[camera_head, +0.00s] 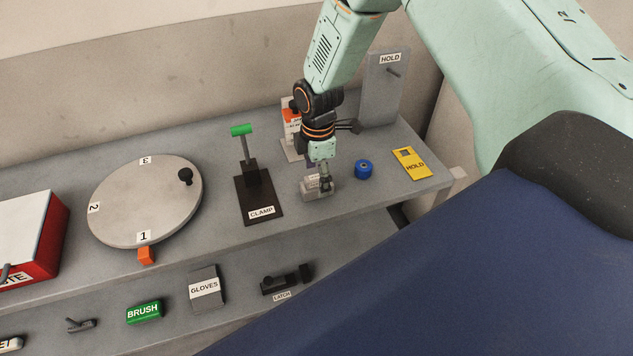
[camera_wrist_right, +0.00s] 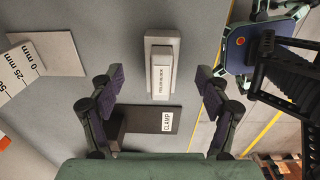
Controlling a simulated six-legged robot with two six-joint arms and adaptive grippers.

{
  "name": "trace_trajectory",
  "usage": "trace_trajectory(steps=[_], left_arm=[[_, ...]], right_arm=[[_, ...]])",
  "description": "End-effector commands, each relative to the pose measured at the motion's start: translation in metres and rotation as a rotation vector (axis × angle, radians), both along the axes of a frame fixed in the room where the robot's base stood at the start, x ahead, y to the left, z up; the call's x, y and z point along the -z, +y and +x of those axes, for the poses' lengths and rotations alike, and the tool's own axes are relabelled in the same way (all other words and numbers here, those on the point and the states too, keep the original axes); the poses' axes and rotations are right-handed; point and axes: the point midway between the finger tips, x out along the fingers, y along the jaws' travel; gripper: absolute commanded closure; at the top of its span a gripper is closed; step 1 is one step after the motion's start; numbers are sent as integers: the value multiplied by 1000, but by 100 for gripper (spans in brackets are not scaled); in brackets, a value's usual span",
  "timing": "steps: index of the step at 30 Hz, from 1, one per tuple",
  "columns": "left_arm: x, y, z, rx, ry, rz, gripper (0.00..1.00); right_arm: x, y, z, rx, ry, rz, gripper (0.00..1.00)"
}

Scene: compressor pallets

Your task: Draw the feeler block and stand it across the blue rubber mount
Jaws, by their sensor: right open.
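The feeler block (camera_wrist_right: 162,80) is a pale grey upright block with a small printed label, set in a grey holder (camera_wrist_right: 158,38). In the head view the holder (camera_head: 318,194) stands right of the clamp, largely below my right gripper (camera_head: 325,182). In the wrist view my right gripper (camera_wrist_right: 160,92) is open, its two dark fingers on either side of the block with clear gaps. The blue rubber mount (camera_head: 364,169) is a short round piece on the bench just right of the holder. My left gripper is not in view.
The clamp (camera_head: 260,201) with its green-topped post stands left of the holder. A HOLD panel (camera_head: 380,90) stands behind. A round turntable (camera_head: 145,200) is further left. The bench front edge is close.

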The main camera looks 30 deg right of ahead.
Motion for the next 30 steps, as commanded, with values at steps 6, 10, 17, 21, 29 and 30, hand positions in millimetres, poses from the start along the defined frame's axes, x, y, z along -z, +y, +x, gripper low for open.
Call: trace_trajectory(steps=[6, 10, 17, 21, 29, 30], left_arm=[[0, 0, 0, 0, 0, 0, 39], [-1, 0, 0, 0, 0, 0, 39], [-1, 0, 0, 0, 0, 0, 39], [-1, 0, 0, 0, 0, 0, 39], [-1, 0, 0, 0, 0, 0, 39], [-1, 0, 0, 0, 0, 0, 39]], right_arm=[[0, 0, 0, 0, 0, 0, 24], [0, 0, 0, 0, 0, 0, 24], [0, 0, 0, 0, 0, 0, 32], [0, 0, 0, 0, 0, 0, 44], [0, 0, 0, 0, 0, 0, 66], [0, 0, 0, 0, 0, 0, 69]])
